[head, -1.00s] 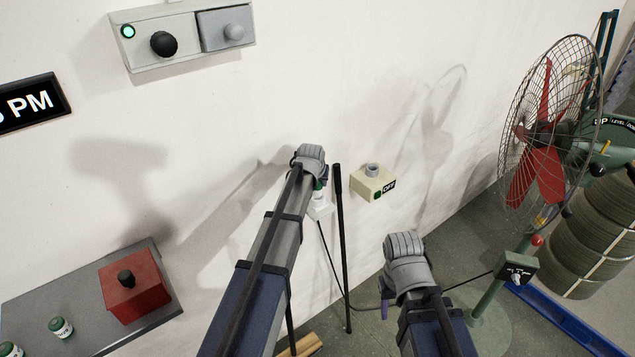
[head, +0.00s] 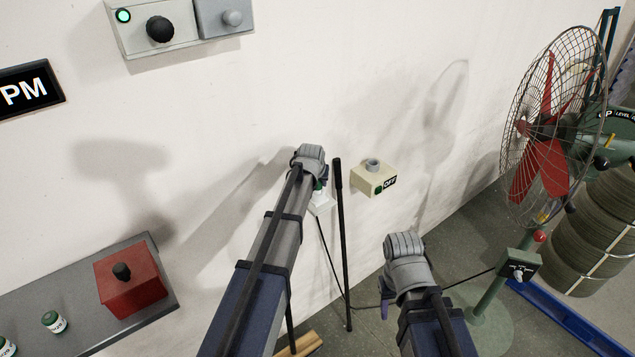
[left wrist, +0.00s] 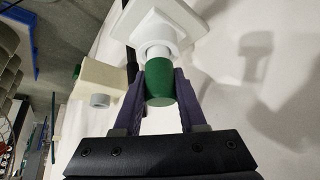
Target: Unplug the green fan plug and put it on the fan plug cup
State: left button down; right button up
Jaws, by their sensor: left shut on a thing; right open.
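The green fan plug (left wrist: 160,82) sits between the purple fingers of my left gripper (left wrist: 158,70), which is shut on it. A white stub joins the plug to the white wall socket (left wrist: 172,28); I cannot tell how deep the plug sits. In the head view, my left gripper (head: 320,182) is at the white socket (head: 321,203), and the wrist mostly hides the plug. A beige wall box (head: 373,178) with a grey round cup-like top and an OFF label is to the right, and it also shows in the left wrist view (left wrist: 98,78). My right gripper (head: 385,298) is open, low and away from the wall.
The red-bladed fan (head: 545,150) stands at the right on a green post with a control box (head: 518,265). A black upright rod (head: 342,240) is beside the socket. A grey table (head: 70,290) with a red box (head: 130,282) is at the lower left.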

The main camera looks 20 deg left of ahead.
pick_arm(q)
jog(key=shift+f, duration=0.4)
jog(key=shift+c, duration=2)
grip_release()
jog(key=p+v, duration=0.6)
jog(key=v, duration=0.1)
jog(key=shift+s+r, duration=0.2)
jog(key=shift+r, duration=0.15)
